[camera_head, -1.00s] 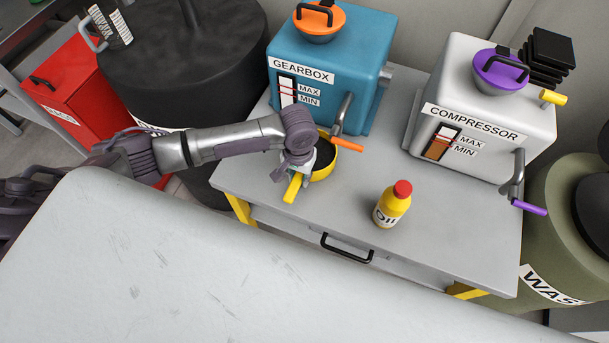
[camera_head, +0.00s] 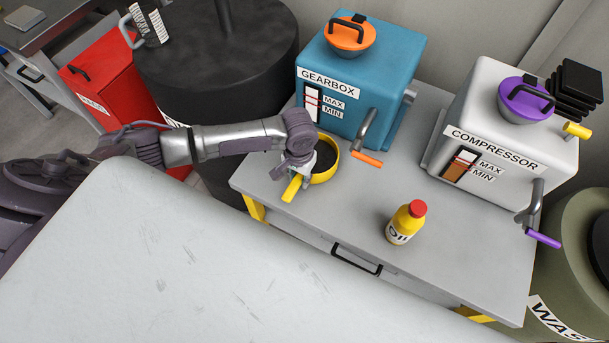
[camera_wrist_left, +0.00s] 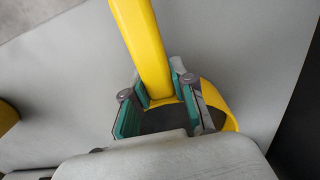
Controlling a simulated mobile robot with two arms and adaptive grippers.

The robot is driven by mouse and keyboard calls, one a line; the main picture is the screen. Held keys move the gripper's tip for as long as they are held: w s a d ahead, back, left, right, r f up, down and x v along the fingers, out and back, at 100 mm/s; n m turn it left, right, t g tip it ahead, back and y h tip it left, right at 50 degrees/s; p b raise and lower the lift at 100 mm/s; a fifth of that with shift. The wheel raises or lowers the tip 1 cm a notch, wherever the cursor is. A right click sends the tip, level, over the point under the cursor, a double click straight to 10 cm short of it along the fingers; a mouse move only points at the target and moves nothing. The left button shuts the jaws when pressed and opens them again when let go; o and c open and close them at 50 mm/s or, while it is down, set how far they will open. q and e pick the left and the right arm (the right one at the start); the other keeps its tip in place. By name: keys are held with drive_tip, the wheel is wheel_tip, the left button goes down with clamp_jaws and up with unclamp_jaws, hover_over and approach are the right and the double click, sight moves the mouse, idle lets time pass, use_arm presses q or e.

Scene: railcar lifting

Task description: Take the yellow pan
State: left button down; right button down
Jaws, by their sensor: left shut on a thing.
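The yellow pan (camera_head: 331,165) has a dark inside and a yellow handle. It is at the left part of the grey table (camera_head: 350,216), in front of the gearbox; I cannot tell whether it touches the table top. My left gripper (camera_head: 303,181) is shut on the pan's handle, close to the rim, and hides part of the pan. In the left wrist view the green-padded fingers (camera_wrist_left: 158,104) lie on both sides of the yellow handle (camera_wrist_left: 145,45), and part of the pan's rim (camera_wrist_left: 219,106) shows behind them. My right gripper is not in view.
The blue gearbox (camera_head: 357,85) with an orange-handled spout (camera_head: 367,158) stands just behind the pan. A yellow oil bottle (camera_head: 406,225) stands to the right. The white compressor (camera_head: 505,130) is at the back right. A black barrel (camera_head: 215,60) and red box (camera_head: 110,85) are left.

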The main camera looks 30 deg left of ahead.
use_arm(q)
drive_tip(key=shift+a+p, duration=0.55)
drive_tip(key=shift+a, duration=1.7)
drive_tip(key=shift+w, duration=0.1)
drive_tip(key=c, duration=0.9)
unclamp_jaws()
